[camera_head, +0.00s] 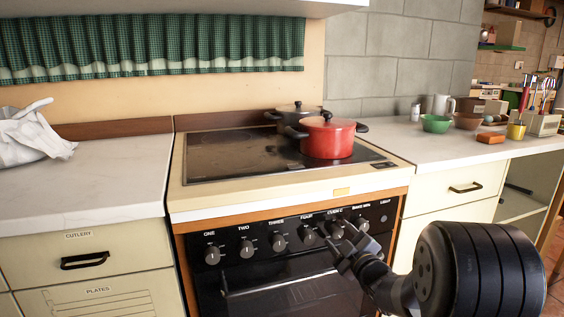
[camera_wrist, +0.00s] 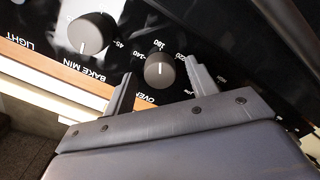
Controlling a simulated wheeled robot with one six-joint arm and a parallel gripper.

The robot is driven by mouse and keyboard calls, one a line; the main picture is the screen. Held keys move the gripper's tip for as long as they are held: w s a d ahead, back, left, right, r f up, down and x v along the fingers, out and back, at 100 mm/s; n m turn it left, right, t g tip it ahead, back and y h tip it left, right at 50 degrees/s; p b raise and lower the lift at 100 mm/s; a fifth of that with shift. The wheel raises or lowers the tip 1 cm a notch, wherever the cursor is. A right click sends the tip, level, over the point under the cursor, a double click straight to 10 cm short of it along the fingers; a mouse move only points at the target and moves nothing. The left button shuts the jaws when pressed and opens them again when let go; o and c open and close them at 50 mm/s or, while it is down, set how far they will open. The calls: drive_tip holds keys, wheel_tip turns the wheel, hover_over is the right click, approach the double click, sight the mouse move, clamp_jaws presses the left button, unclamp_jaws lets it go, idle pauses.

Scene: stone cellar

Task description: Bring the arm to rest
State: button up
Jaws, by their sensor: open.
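My gripper (camera_head: 343,245) is in front of the stove's control panel, near the knobs on its right part. In the wrist view my gripper (camera_wrist: 160,85) has its two fingers apart, on either side of a knob marked OVEN (camera_wrist: 159,70). I cannot tell whether the fingers touch that knob. A second knob, marked BAKE MIN (camera_wrist: 91,33), is to its left in that view. The head view shows the stove (camera_head: 270,190) with a row of several knobs; my gripper hides part of the row's right end.
A red pot (camera_head: 328,138) and a dark pot (camera_head: 290,115) stand on the hob. The right counter (camera_head: 400,143) holds a green bowl (camera_head: 436,124) and several small items. A white bag (camera_head: 32,135) lies on the left counter (camera_head: 90,180). Drawers flank the stove.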

drive_tip(key=shift+n, duration=1.2)
